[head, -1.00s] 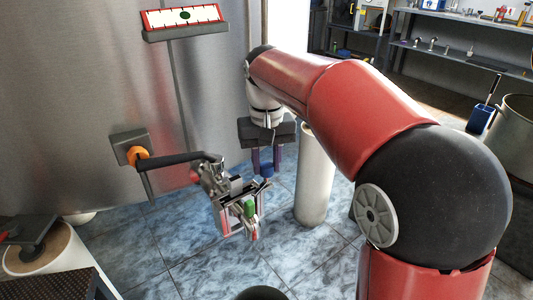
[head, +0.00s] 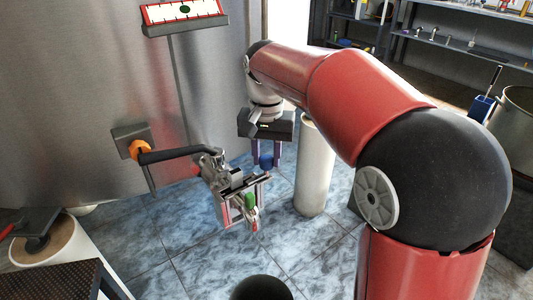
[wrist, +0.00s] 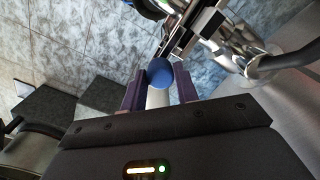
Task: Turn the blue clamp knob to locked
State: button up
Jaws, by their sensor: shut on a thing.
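The blue clamp knob (head: 266,161) sits at the upper right of the metal clamp assembly (head: 228,186) on the tank's outlet. In the wrist view the knob (wrist: 160,72) is a round blue cap between the two purple fingers of my gripper (wrist: 160,92). My gripper (head: 266,154) comes down from above and is shut on the knob. The knob's lower part and any lock mark are hidden by the fingers. A green part (head: 250,201) sits lower on the same assembly.
A pale cylinder (head: 314,165) stands close right of my gripper. A gauge (head: 184,12) hangs above.

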aim_at(267, 158)
jog(key=o, duration=1)
jog(key=shift+r, duration=0.1)
notch_tip(267, 158, up, 8)
jog(key=shift+f, duration=0.25)
jog(key=shift+r, duration=0.1)
